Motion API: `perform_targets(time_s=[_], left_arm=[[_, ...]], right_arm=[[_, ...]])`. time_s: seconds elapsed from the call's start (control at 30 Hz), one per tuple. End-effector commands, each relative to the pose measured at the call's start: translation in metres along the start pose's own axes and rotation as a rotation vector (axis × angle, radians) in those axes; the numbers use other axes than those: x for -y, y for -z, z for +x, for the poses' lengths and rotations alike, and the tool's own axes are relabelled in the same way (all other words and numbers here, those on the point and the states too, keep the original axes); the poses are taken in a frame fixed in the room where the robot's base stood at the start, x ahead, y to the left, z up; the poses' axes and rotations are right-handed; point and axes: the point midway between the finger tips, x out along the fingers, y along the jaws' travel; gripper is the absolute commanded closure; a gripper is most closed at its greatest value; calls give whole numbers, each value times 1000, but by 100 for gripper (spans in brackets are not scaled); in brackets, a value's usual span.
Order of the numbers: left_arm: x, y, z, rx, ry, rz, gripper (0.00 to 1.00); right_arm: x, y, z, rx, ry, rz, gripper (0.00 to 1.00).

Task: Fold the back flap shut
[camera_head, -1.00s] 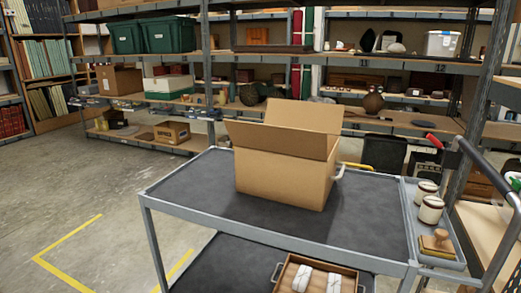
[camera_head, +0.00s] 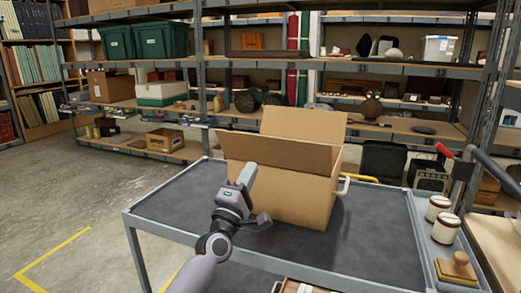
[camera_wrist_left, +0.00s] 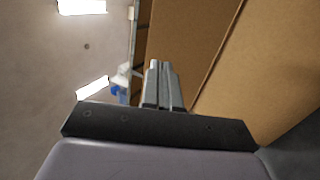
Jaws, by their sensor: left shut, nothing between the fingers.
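An open cardboard box (camera_head: 292,205) stands on the dark top of a grey cart. Its back flap (camera_head: 303,123) stands up at the far side. A front flap (camera_head: 275,155) leans outward toward me; the box's inside is hidden behind it. My left gripper (camera_head: 247,172) points up in front of the box's left part, near the front flap; I cannot tell if it touches. In the left wrist view its fingers (camera_wrist_left: 163,83) are shut and empty, with brown cardboard (camera_wrist_left: 245,75) close on the right. My right gripper is not in view.
The cart top (camera_head: 180,203) is bare left of the box. A side tray at right holds two white jars (camera_head: 446,228) and a wooden-handled block (camera_head: 458,268). A red-tipped handle (camera_head: 444,150) rises nearby. Loaded shelves (camera_head: 400,67) stand behind.

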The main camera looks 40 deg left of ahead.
Motion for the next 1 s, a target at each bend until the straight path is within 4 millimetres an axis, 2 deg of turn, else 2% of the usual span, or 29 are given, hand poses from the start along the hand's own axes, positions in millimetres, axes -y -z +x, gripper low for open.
perform_targets(time_s=[0.03, 0.2, 0.4, 0.6, 1.0], left_arm=[[-2, 0, 10, 0, -2, 0, 100], [-2, 0, 38, 0, -1, 1, 100], [0, 0, 62, 1, 0, 1, 100], [0, 0, 74, 1, 1, 2, 100], [0, 0, 75, 1, 1, 1, 100]], right_arm=[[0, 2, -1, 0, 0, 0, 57], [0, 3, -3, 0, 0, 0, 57], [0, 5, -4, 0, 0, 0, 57], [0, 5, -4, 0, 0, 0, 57], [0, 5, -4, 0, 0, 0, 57]])
